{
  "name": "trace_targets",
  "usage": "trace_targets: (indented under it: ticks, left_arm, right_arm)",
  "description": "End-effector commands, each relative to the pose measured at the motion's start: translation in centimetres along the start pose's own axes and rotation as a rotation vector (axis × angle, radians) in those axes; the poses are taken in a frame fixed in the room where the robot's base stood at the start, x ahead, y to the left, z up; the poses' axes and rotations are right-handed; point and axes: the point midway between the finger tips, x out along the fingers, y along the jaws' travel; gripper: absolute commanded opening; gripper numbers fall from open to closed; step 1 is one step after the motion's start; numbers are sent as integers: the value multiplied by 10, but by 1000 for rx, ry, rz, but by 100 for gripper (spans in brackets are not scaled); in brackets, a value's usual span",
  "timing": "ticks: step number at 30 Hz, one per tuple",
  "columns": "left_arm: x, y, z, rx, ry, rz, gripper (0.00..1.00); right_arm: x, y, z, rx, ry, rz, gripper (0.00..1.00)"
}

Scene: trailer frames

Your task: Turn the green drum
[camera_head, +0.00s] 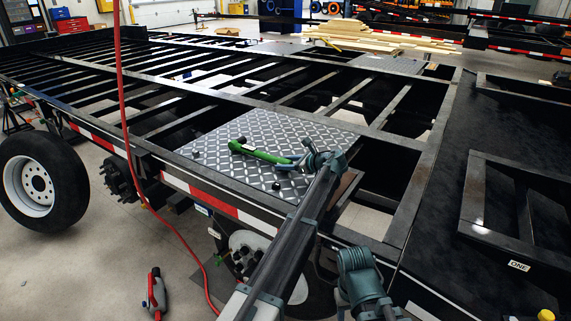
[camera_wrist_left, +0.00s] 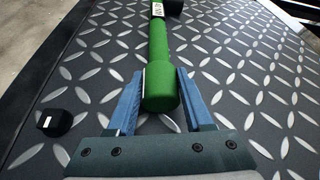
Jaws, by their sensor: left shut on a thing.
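The green drum (camera_head: 262,155) shows as a long, slim green cylinder lying on the diamond-pattern metal plate (camera_head: 215,145) on the trailer frame. In the left wrist view the green drum (camera_wrist_left: 159,50) points away from me, with a white label and a black part at its far end. My left gripper (camera_head: 287,164) reaches it from the right in the head view. In the left wrist view the blue fingers of the left gripper (camera_wrist_left: 156,100) are shut on its rounded near end, one on each side.
A small black knob (camera_wrist_left: 55,122) stands on the plate beside the left finger. A red hose (camera_head: 122,90) hangs in front of the trailer. Open gaps lie between the frame's beams (camera_head: 345,100). A wheel (camera_head: 38,182) stands at the left, and lumber (camera_head: 385,38) lies farther back.

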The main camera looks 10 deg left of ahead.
Motion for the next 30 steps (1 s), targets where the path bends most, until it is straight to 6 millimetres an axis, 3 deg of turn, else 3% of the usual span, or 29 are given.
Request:
trace_targets:
  ticks: [12,22,23,27,30]
  left_arm:
    - [0,-4,-1,316,1,134,0]
    - [0,-1,0,336,2,144,0]
    - [0,-1,0,336,2,144,53]
    - [0,-2,0,335,2,142,78]
    - [0,-2,0,335,2,142,82]
  right_arm:
    - [0,0,0,0,0,0,50]
    - [0,0,0,0,0,0,50]
    - [0,0,0,0,0,0,50]
    - [0,0,0,0,0,0,50]
    - [-1,0,0,0,0,0,50]
